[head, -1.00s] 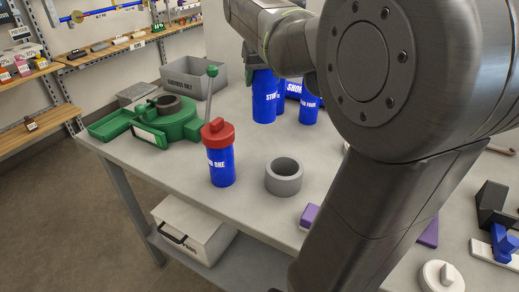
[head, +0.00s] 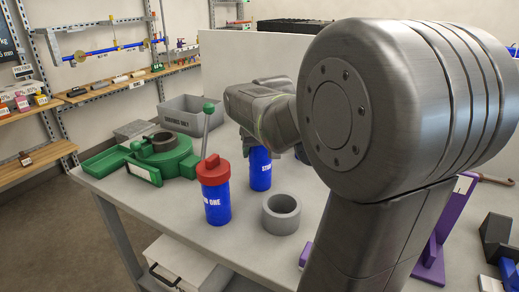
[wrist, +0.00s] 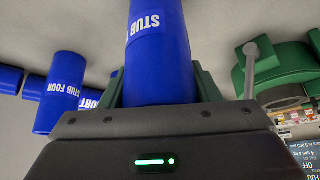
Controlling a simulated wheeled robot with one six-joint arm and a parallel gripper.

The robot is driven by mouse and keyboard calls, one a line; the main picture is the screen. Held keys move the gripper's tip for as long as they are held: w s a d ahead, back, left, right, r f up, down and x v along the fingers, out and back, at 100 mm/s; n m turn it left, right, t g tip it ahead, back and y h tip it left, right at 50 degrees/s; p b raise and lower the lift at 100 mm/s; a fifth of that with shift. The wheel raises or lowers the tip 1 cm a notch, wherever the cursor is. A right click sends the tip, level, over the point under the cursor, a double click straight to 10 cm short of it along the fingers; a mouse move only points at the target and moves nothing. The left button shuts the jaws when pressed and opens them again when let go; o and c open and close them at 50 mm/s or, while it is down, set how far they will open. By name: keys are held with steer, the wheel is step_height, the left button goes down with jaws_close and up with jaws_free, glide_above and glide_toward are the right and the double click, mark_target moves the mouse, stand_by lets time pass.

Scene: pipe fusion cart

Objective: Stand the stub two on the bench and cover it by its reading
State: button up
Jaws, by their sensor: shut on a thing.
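My gripper (wrist: 160,88) is shut on a blue cylindrical stub (wrist: 160,45). Stub four (wrist: 60,95) shows in the wrist view, left of my gripper.
A green fixture (head: 165,160) with an upright lever stands at the bench's left, beside a grey bin (head: 190,118). Purple (head: 432,262) and black (head: 497,236) pieces lie at right. Bare bench (head: 165,205) shows in front of the fixture. My arm hides much of the bench.

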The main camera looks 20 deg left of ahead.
steer(key=shift+f, duration=0.1)
steer(key=o, duration=1.2)
steer(key=p+v, duration=0.1)
steer(key=v, duration=1.1)
